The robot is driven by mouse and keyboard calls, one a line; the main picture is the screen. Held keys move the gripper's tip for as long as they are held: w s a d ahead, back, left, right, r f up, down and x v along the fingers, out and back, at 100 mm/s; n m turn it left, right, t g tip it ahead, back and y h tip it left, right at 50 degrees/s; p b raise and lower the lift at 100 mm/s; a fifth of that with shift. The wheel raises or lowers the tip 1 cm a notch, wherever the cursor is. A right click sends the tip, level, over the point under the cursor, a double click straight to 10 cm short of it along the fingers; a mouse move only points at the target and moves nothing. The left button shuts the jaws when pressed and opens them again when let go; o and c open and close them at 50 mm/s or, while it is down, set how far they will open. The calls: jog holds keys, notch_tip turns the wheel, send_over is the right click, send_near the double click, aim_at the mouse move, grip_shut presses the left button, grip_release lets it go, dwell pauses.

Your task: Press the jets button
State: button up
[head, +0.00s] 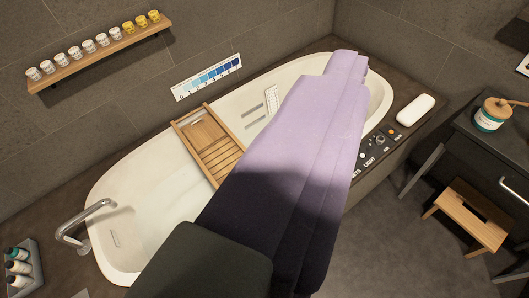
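A dark control panel (376,147) lies on the tub's surround at its right side. It carries small round buttons, a knob and white labels. The label at its near end reads as JETS, partly cut by my arm, with LIGHT beside it. A small pale button (362,156) sits above the JETS label, close to my arm's edge. My lavender arm runs from the bottom up across the tub, left of the panel. Its narrow far end, my gripper (346,64), is over the tub's far right end, beyond the panel. Its fingertips cannot be made out.
The white bathtub (130,215) holds a wooden caddy (212,150) across it and a chrome faucet (80,225) at left. A white pillow-like block (415,109) lies beyond the panel. A wooden stool (470,215) and dark vanity (500,150) stand right. Floor between is clear.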

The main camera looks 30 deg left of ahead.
grip_shut()
dwell(0.3)
dwell(1.6)
